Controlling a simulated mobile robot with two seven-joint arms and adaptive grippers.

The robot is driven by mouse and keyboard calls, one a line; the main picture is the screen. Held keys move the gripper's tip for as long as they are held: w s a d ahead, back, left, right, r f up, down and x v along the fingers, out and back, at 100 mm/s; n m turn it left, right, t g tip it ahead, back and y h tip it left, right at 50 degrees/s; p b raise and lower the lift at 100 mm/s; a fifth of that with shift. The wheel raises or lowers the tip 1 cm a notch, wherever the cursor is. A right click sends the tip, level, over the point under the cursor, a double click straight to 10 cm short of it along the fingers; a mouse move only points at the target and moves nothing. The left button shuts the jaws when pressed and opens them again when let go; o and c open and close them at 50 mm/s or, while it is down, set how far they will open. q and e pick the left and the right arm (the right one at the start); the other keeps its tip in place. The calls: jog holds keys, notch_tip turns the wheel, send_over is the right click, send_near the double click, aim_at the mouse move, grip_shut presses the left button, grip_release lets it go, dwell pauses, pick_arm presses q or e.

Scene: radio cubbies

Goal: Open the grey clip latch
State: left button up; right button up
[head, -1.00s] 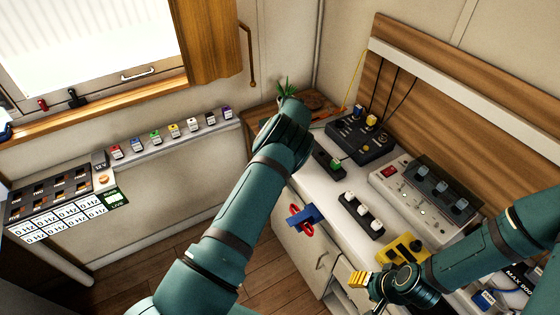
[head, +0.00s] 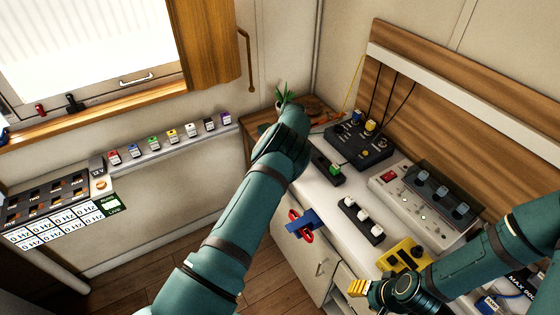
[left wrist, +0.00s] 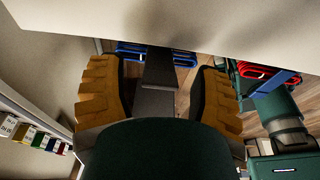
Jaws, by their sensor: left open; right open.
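I cannot make out the grey clip latch for certain in either view. My left gripper (left wrist: 160,72) is open, with its ribbed yellow fingers spread left and right in the left wrist view. A dark grey upright piece (left wrist: 157,68) shows between these fingers; I cannot tell what it is or whether anything touches it. In the head view my left forearm reaches toward the far end of the counter and hides the left fingers.
The counter holds a black radio unit (head: 358,146), a switch strip (head: 361,221) and a light-grey panel (head: 412,209). Floor (head: 243,257) is clear left of the cabinet.

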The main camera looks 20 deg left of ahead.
pick_arm(q)
jog(key=shift+r, duration=0.1)
jog(key=v, duration=1.1)
jog(key=shift+r, duration=0.4)
jog(key=shift+d, duration=0.1)
